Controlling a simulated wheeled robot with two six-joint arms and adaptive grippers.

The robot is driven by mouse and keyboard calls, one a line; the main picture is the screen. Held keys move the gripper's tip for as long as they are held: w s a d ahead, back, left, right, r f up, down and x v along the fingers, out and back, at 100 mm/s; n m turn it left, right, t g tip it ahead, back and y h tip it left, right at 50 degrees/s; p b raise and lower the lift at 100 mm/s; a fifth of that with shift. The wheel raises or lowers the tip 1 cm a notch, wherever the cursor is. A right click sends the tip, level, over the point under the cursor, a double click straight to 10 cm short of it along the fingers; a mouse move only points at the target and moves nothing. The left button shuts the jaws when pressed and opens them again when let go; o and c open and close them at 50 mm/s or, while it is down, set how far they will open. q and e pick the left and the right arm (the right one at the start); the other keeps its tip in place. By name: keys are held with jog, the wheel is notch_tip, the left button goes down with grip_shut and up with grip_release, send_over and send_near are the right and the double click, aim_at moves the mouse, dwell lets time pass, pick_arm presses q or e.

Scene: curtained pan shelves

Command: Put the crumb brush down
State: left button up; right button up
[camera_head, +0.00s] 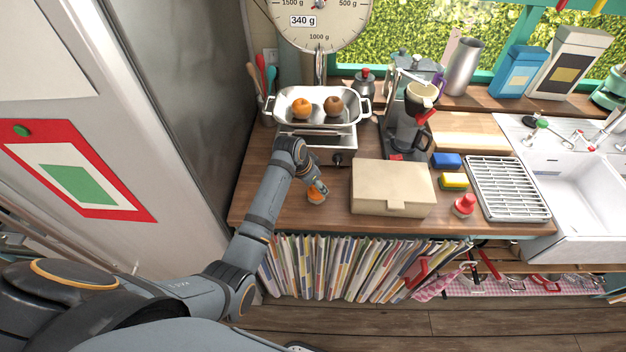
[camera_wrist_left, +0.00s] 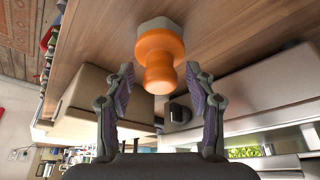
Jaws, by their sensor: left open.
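The crumb brush, as far as I can tell, is the small piece with an orange knobbed handle and a pale base (camera_head: 316,196). It stands on the wooden counter (camera_head: 285,208) left of the beige box. In the left wrist view the orange handle (camera_wrist_left: 160,58) shows at top middle, its pale base against the wood. My left gripper (camera_head: 319,187) is just above and beside it. Its two fingers (camera_wrist_left: 158,72) are spread, with the end of the handle between their tips and gaps on both sides. My right gripper is not in view.
A beige box (camera_head: 392,188) stands close on the right. The scale (camera_head: 318,140) with a tray (camera_head: 286,96) of fruit is behind. A red-topped piece (camera_head: 465,204), sponge (camera_head: 454,181) and dish rack (camera_head: 508,188) are farther right. Bare counter lies left of the brush.

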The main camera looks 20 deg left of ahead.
pick_arm(q)
jog(key=v, duration=1.1)
jog(key=shift+r, duration=0.2)
jog(key=shift+c, duration=0.2)
grip_shut()
dwell(0.5)
jog(key=shift+s, duration=0.15)
jog(key=s+d+p, duration=0.2)
jog(key=s+d, duration=0.2)
jog(key=s, duration=0.7)
dwell(0.8)
